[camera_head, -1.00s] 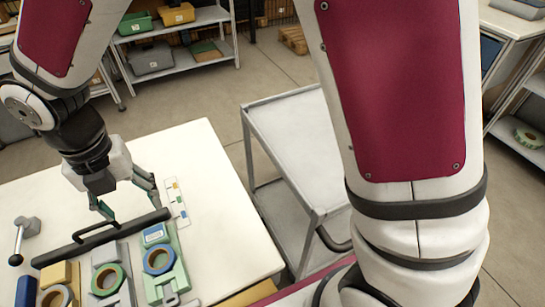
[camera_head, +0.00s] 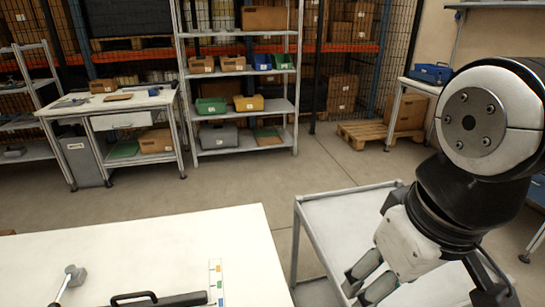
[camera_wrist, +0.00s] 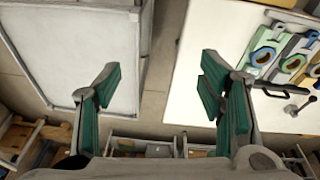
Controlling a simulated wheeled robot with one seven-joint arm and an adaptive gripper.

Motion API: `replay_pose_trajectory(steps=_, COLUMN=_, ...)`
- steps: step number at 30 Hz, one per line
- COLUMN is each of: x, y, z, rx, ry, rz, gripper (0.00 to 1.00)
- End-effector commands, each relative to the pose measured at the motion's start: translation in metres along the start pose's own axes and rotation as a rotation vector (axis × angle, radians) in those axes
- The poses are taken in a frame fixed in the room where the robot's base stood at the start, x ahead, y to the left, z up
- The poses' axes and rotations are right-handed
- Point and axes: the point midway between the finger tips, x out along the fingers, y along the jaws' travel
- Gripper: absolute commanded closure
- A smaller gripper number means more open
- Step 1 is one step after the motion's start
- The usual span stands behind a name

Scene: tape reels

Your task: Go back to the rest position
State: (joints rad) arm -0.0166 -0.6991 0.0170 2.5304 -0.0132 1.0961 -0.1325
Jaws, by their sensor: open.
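My gripper (camera_wrist: 158,85) is open and empty in the wrist view, its two green-padded fingers well apart. In the head view my arm is folded up at the right, with the gripper hanging over the grey cart. In the wrist view the tape reels lie on the white table at the right: a blue-ringed one (camera_wrist: 263,57), a green-ringed one (camera_wrist: 292,63) and another at the edge. The black handled bar (camera_wrist: 270,92) lies beside them.
The white table (camera_head: 150,240) fills the lower left of the head view. The grey cart (camera_head: 340,213) stands to its right, under my arm. Shelves with bins (camera_head: 240,146), a workbench (camera_head: 105,104) and a pallet (camera_head: 375,135) stand behind, across open floor.

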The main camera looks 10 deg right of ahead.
Motion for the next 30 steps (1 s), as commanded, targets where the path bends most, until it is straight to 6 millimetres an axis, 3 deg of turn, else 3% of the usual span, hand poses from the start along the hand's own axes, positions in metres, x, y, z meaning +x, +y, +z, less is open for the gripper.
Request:
replay_pose_trajectory(steps=5, x=-0.001, y=0.002, z=0.015, rx=0.169, ry=0.017, rz=-0.021, gripper=0.37)
replay_pose_trajectory(steps=14, x=-0.001, y=0.002, z=0.016, rx=0.180, ry=0.018, rz=-0.022, gripper=0.37)
replay_pose_trajectory(steps=17, x=-0.012, y=0.003, z=0.014, rx=0.178, ry=0.031, rz=-0.019, gripper=0.37)
replay_pose_trajectory(steps=24, x=-0.060, y=0.006, z=0.005, rx=0.173, ry=0.112, rz=-0.004, gripper=0.37)
replay_pose_trajectory(steps=30, x=-0.077, y=0.007, z=0.000, rx=0.171, ry=0.149, rz=0.003, gripper=0.37)
